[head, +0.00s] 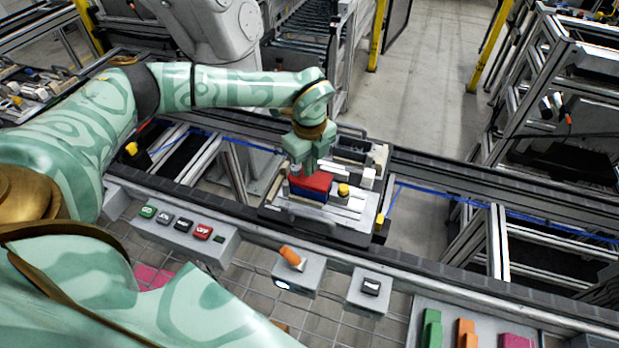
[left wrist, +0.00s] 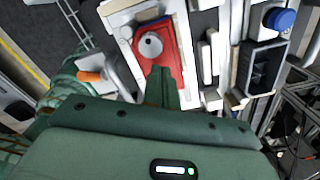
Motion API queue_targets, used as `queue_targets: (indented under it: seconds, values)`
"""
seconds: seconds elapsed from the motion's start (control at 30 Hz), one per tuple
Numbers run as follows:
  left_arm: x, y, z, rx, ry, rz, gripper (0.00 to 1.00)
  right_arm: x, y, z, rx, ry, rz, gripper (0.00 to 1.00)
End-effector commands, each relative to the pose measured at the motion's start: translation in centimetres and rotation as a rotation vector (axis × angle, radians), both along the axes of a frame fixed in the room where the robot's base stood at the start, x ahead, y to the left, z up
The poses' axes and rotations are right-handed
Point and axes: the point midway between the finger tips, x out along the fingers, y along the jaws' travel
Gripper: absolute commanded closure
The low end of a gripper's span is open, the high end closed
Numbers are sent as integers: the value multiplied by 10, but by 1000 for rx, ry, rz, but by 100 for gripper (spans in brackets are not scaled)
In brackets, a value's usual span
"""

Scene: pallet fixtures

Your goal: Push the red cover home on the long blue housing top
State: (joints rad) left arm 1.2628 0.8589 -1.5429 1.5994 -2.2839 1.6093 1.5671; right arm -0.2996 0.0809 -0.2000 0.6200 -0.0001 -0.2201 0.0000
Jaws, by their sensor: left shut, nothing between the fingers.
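The red cover (head: 317,182) lies on the blue housing (head: 306,195), which shows only as a strip below the cover's near edge. In the left wrist view the cover (left wrist: 174,52) has a round grey part on it, and its top is partly hidden by my fingers. My left gripper (head: 308,173) is shut and empty, pointing down at the cover. In the left wrist view its closed fingertips (left wrist: 159,72) overlap the cover's near part; I cannot tell if they touch. Whether the cover sits flush is not clear. My right gripper is not in view.
The housing stands on a light pallet (head: 349,218) on the dark conveyor rail. A yellow knob (head: 343,189) and a white block (head: 368,177) are close to its right. An orange-handled part (head: 291,257) stands on a grey box in front. Floor beyond is clear.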

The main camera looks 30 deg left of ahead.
Motion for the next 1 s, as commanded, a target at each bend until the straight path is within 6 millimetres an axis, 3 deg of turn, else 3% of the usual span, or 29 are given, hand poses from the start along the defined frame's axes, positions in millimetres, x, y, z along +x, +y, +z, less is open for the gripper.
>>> queue_targets:
  seconds: [0.37,1.0]
  values:
    - [0,0,-13,0,1,0,100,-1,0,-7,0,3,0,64]
    - [0,0,-14,1,2,0,100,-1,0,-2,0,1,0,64]
